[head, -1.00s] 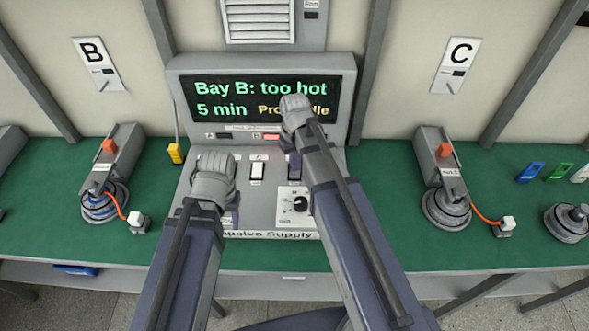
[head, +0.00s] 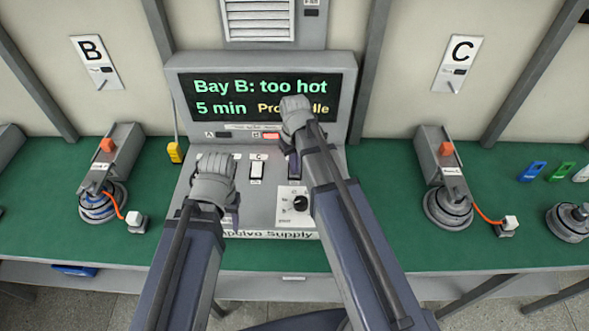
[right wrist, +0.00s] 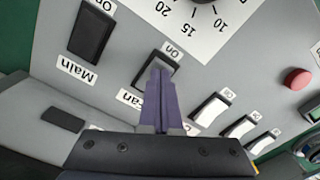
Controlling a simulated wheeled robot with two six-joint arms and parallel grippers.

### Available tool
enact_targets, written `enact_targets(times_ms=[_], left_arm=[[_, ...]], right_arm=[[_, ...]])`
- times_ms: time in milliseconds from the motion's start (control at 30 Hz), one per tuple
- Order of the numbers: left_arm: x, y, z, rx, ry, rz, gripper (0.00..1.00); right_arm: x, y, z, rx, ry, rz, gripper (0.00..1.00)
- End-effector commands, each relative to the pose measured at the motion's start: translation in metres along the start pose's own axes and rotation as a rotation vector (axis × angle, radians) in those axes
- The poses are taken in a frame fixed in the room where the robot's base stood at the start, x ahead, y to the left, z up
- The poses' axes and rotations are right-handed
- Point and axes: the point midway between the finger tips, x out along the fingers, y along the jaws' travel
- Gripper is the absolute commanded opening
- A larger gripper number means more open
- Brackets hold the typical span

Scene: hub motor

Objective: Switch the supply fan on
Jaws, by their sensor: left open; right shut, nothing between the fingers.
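The supply console (head: 262,205) stands on the green bench, its sloped panel facing me. In the right wrist view the fan switch (right wrist: 172,70), a dark rocker marked "On" at one end, sits under the tips of my right gripper (right wrist: 158,72). Its purple fingers are shut with nothing between them and cover part of the rocker. I cannot tell whether they touch it or which way it is tipped. In the head view my right arm hides this switch. My left gripper (head: 235,212) is over the panel's left side, mostly hidden by its own wrist; it is open.
The dark main switch (right wrist: 91,31) and the dial (right wrist: 203,3) lie close to the fan switch, with several white rockers (right wrist: 210,111) on the other side. A red button (right wrist: 298,79) is further right. The display (head: 262,98) reads "Bay B: too hot", "5 min".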

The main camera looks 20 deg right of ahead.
Motion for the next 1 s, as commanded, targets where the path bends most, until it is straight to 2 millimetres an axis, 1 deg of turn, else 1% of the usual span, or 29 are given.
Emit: enact_targets(times_ms=[467,567,767,1000], left_arm=[[0.008,0.001,0.0,0.0,0.0,0.0,0.5],[0.006,0.001,0.0,0.0,0.0,0.0,0.5],[-0.004,0.0,0.0,0.0,0.0,0.0,0.5],[-0.023,-0.002,0.001,0.0,0.0,0.0,0.5]], right_arm=[[0.008,0.0,0.0,0.0,0.0,0.0,0.0],[0.006,0.0,0.0,0.0,0.001,0.0,0.0],[-0.004,0.0,0.0,0.0,0.0,0.0,0.0],[-0.023,0.0,0.0,0.0,0.0,0.0,0.0]])
